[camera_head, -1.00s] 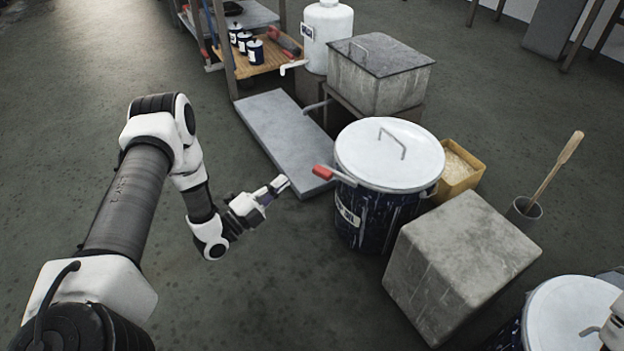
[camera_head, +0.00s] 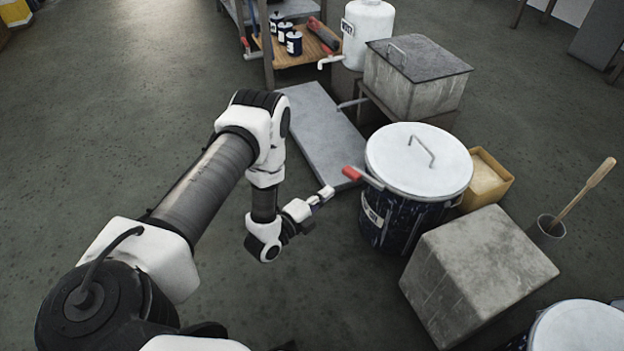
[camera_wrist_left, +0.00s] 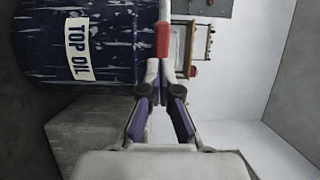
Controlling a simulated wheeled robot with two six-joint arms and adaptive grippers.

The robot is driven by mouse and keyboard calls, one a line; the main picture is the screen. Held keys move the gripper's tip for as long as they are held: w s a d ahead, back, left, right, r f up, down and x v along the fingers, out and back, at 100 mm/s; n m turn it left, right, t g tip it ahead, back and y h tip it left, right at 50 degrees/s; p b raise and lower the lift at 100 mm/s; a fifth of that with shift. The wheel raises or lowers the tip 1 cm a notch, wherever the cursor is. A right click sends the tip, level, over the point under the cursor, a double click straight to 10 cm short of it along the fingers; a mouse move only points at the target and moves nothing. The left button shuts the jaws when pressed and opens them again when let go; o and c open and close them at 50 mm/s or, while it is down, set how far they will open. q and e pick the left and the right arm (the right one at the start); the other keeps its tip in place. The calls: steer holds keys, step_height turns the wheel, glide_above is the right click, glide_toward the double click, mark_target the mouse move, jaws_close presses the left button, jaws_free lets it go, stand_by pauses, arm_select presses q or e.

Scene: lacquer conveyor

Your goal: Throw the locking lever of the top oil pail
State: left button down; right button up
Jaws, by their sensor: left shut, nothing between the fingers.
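The top oil pail (camera_head: 392,218) is a dark blue, scuffed drum with a white lid (camera_head: 417,160) and wire handle, right of centre in the head view. Its "TOP OIL" label shows in the left wrist view (camera_wrist_left: 78,50). The locking lever (camera_head: 362,178) is a pale bar with a red grip, sticking out left from the rim. In the left wrist view the red grip (camera_wrist_left: 163,40) is just beyond my fingertips. My left gripper (camera_head: 326,193) is shut and empty, slightly below and left of the red grip in the head view. My right gripper is out of view.
A grey block (camera_head: 478,270) stands close in front of the pail, and a yellow box (camera_head: 490,180) is behind it. A flat grey slab (camera_head: 322,130) lies behind the lever. Another white lid (camera_head: 580,330) shows at lower right. The floor left of my arm is clear.

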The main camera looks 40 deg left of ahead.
mark_target(343, 173)
arm_select(q)
steer(key=w, duration=0.1)
steer(key=w+b, duration=0.1)
steer(key=w, duration=0.1)
steer(key=w+b, duration=0.1)
steer(key=w, duration=0.1)
steer(key=shift+d+f, duration=0.15)
steer(key=shift+d, duration=0.25)
steer(key=shift+w+b, duration=0.45)
steer(key=shift+w, duration=0.15)
steer(key=shift+r, duration=0.25)
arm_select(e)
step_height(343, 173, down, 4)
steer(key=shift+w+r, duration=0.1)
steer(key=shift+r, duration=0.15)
